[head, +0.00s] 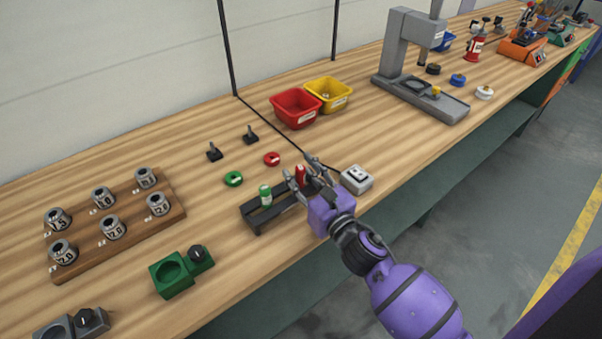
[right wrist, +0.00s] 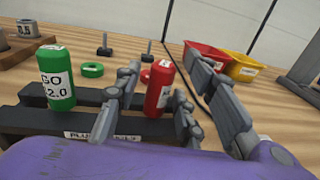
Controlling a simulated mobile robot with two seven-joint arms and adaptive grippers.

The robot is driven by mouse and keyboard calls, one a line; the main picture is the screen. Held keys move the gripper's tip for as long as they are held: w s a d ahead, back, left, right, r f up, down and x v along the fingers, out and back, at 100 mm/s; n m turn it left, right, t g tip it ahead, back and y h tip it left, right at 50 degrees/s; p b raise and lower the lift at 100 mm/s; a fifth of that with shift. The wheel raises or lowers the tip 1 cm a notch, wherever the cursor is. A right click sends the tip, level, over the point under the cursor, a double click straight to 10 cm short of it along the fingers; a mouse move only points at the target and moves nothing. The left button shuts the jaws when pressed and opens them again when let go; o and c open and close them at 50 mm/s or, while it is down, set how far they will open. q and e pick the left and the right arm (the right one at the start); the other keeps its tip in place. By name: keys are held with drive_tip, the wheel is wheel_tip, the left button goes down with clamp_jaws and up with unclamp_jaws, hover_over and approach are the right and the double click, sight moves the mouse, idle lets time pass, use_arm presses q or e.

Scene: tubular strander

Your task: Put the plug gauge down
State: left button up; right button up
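A black rack (head: 258,218) stands near the front edge of the bench. It also shows in the right wrist view (right wrist: 40,122) with a partly hidden label. A green plug gauge marked GO (head: 265,195) stands upright in its left part and shows large in the right wrist view (right wrist: 57,80). A red plug gauge (head: 300,174) is upright at the rack's right part; it also shows in the right wrist view (right wrist: 158,90). My right gripper (head: 304,172) is open, with its fingers around the red gauge and visible gaps beside it. The red gauge's lower end is partly hidden. My left gripper is not in view.
A small grey-white box (head: 357,180) stands close to the right of my right gripper. Green (head: 233,179) and red (head: 272,159) rings lie behind the rack. Red (head: 296,109) and yellow (head: 330,94) bins stand farther back. A green fixture (head: 172,276) is at the front left.

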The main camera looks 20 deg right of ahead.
drive_tip(key=shift+r, duration=0.15)
drive_tip(key=shift+s+d+r, duration=0.1)
drive_tip(key=shift+s, duration=0.05)
drive_tip(key=b+v, duration=0.1)
drive_tip(key=v, duration=0.9)
drive_tip(key=shift+s+d+b, duration=0.1)
drive_tip(key=shift+s+b, duration=0.2)
drive_tip(key=shift+s, duration=0.35)
drive_tip(key=shift+s+d, duration=0.1)
drive_tip(key=shift+s, duration=0.05)
